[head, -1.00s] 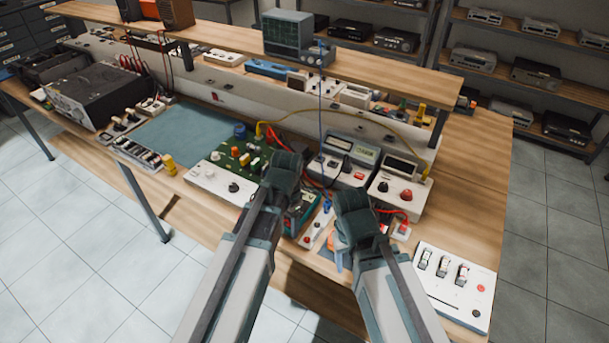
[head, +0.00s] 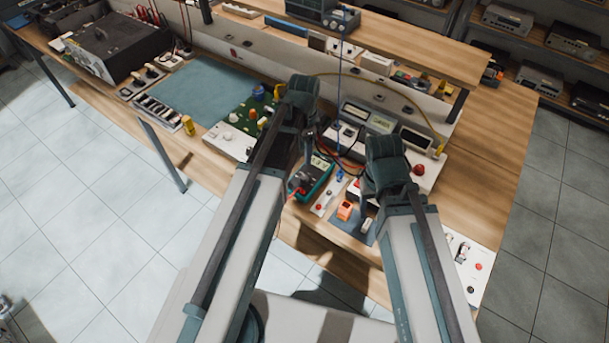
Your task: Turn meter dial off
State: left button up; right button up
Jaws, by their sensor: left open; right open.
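The meter (head: 320,183) is a teal-edged handheld multimeter with a small display, lying near the bench's front edge in the middle of the head view. Its dark dial (head: 303,181) shows only partly, and its setting is too small to read. My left gripper (head: 308,158) points down above the meter's upper left part and covers some of it; whether it touches cannot be told. It is open, with nothing seen in it. My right gripper (head: 366,203) is open and empty, over the bench to the right of the meter.
A small panel (head: 328,196) and an orange item (head: 345,210) on a dark mat lie right of the meter. Behind are bench instruments (head: 382,122) and looping cables. A green circuit board (head: 245,118) is left. A white switch panel (head: 478,262) is at the right.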

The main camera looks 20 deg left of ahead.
aim_at(304, 177)
pick_arm(q)
notch_tip(304, 177, down, 12)
jog(key=b, duration=1.1)
jog(key=shift+f+b, duration=0.25)
jog(key=shift+b, duration=0.1)
pick_arm(e)
notch_tip(304, 177, down, 12)
jog(key=shift+f, duration=0.2)
pick_arm(q)
jog(key=shift+r, duration=0.1)
grip_shut()
